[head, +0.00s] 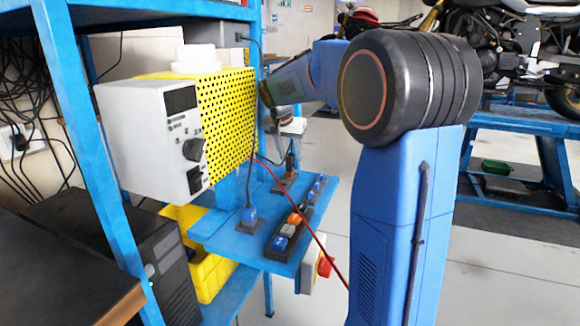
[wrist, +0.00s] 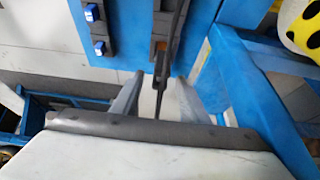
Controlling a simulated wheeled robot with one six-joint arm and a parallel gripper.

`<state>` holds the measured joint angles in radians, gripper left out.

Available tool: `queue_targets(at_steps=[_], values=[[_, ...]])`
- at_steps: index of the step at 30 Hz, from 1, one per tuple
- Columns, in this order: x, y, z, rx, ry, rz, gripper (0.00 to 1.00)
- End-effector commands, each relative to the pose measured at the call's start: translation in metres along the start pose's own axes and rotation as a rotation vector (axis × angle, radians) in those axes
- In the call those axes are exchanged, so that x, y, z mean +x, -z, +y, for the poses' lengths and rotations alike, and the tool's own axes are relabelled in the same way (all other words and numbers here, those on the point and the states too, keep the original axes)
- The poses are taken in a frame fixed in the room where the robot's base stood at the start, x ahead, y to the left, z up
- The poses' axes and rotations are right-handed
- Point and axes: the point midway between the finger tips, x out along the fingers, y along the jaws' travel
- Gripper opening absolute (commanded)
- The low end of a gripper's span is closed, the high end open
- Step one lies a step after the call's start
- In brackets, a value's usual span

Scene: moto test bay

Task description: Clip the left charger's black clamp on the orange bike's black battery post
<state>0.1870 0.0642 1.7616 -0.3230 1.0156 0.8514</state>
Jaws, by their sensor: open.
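The charger (head: 150,130) is a box with a white front panel and a yellow perforated side, on the blue rack. A black clamp (head: 290,160) stands in a holder on the small blue shelf (head: 225,238). In the wrist view the dark clamp (wrist: 162,68) and its cable lie between the two fingers of my gripper (wrist: 159,77). My gripper is open around it, with gaps showing on both sides. In the head view my gripper (head: 288,135) is partly hidden by my arm. No battery post can be made out.
A motorcycle (head: 500,30) stands on a blue lift (head: 520,125) at the upper right. A red cable (head: 318,235) hangs from the charger past the shelf. A strip of coloured blocks (head: 293,225) and a red switch (head: 325,265) sit by the shelf edge.

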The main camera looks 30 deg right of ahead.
Motion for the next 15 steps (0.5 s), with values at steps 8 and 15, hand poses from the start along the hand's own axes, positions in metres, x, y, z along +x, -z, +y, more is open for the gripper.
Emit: queue_targets(at_steps=[8, 15], values=[[0.036, -0.006, 0.0, -0.001, -0.002, -0.002, 0.41], [0.047, -0.006, 0.0, -0.001, 0.0, 0.0, 0.41]])
